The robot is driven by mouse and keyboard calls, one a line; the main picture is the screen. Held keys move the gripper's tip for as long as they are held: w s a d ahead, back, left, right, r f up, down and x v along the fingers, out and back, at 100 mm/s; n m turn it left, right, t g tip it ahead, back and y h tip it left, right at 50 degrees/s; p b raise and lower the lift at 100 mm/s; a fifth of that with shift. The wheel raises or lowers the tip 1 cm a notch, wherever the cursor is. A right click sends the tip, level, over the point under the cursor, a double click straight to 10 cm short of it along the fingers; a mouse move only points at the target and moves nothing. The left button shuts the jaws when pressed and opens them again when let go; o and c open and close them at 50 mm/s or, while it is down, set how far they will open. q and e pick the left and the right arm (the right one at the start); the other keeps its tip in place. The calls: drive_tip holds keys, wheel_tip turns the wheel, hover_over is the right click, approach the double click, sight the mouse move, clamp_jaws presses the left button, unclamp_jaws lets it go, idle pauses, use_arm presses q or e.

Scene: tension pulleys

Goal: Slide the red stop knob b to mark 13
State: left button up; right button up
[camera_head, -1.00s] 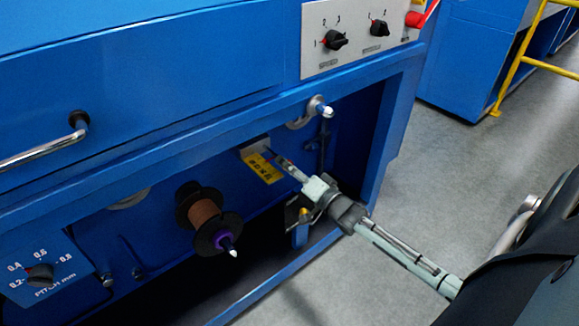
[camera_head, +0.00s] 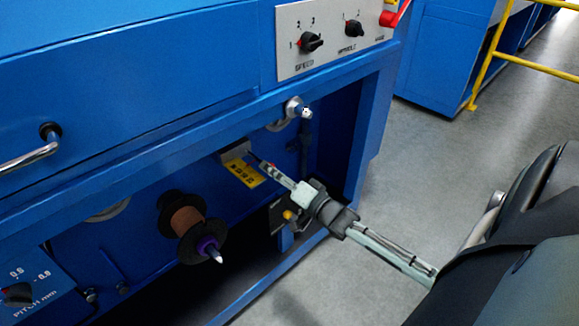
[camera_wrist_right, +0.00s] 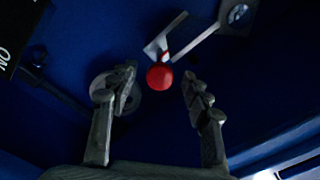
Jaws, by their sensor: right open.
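The red stop knob (camera_wrist_right: 160,76) is a small red ball in the right wrist view, on a thin rod with a pale plate behind it. My right gripper (camera_wrist_right: 158,88) is open, with one dark finger on each side of the knob and visible gaps between. In the head view my right gripper (camera_head: 262,164) reaches into the machine's recess beside a yellow scale plate (camera_head: 243,172). The knob cannot be made out there, and the marks on the scale are too small to read. My left gripper is not in view.
A brown spool (camera_head: 187,220) with black flanges stands left of the scale. A round-ended lever (camera_head: 290,113) is above right. A bracket with a yellow knob (camera_head: 288,215) sits under my right arm. The blue frame edge (camera_head: 372,120) bounds the recess on the right.

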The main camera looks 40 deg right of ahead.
drive_tip(key=s, duration=0.9)
drive_tip(key=shift+s+d, duration=0.35)
drive_tip(key=s+a+f+n+g+h, duration=0.1)
drive_tip(key=s+a+f+n+g, duration=0.25)
drive_tip(key=f, duration=0.35)
drive_tip(key=s+a+f+n+g+h, duration=0.1)
drive_tip(key=s+a+f+n+g, duration=0.2)
drive_tip(key=f, duration=0.5)
drive_tip(key=s+a+f+n+g, duration=0.2)
drive_tip(key=s+g, duration=0.2)
drive_tip(key=s, duration=0.1)
drive_tip(key=s+a+f+n+g, duration=0.3)
drive_tip(key=s+g, duration=0.1)
drive_tip(key=s, duration=0.1)
drive_tip(key=shift+s+a+f, duration=0.25)
drive_tip(key=shift+s, duration=0.05)
drive_tip(key=shift+g, duration=0.25)
